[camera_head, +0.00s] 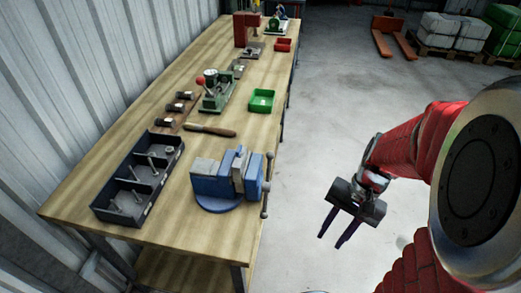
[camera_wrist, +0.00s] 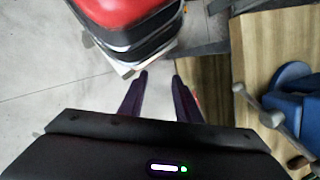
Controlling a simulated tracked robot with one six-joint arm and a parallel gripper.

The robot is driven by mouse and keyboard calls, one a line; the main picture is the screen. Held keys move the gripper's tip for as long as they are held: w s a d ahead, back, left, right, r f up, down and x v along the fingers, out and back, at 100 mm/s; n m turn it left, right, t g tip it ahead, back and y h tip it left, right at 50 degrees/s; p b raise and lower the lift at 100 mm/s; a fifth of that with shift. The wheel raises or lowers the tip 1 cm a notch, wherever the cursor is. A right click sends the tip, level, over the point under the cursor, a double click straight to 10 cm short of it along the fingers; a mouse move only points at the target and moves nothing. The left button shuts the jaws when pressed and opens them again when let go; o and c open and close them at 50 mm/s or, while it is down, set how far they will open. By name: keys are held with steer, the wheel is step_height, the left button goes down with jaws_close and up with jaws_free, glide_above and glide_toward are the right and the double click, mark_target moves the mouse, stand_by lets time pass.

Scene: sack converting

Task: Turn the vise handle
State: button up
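The blue vise (camera_head: 224,182) is mounted near the front right edge of the wooden workbench. Its metal handle (camera_head: 267,186) is a thin bar standing roughly upright at the bench's right edge. In the wrist view the handle (camera_wrist: 250,96) slants at the right, with part of the blue vise (camera_wrist: 292,95) beside it. My gripper (camera_head: 331,232) is off the bench, to the right of the handle and apart from it. In the wrist view its two fingers (camera_wrist: 158,80) are spread with nothing between them.
The workbench (camera_head: 165,215) also holds a dark compartment tray (camera_head: 147,205), a file (camera_head: 210,130), hammers, a green machine (camera_head: 215,95) and a green bin (camera_head: 262,101). The concrete floor between bench and arm is clear. A red pallet jack (camera_head: 394,40) and loaded pallets stand far back.

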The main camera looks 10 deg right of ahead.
mark_target(267, 186)
step_height(267, 186, down, 7)
steer(key=a+m+y, duration=0.1)
steer(key=m+y, duration=0.7)
steer(key=m, duration=0.1)
steer(key=w+d+r+m+t+y, duration=0.2)
steer(key=w+m+t+y, duration=0.3)
steer(key=m, duration=0.5)
steer(key=w+r+t, duration=0.1)
steer(key=w+t, duration=0.1)
steer(key=w, duration=0.1)
steer(key=shift+w+m+t, duration=0.3)
steer(key=shift+w+m, duration=0.1)
steer(key=shift+a+r, duration=0.1)
steer(key=x, duration=1.3)
steer(key=shift+a+r, duration=0.2)
steer(key=shift+a, duration=0.15)
steer(key=shift+w, duration=0.1)
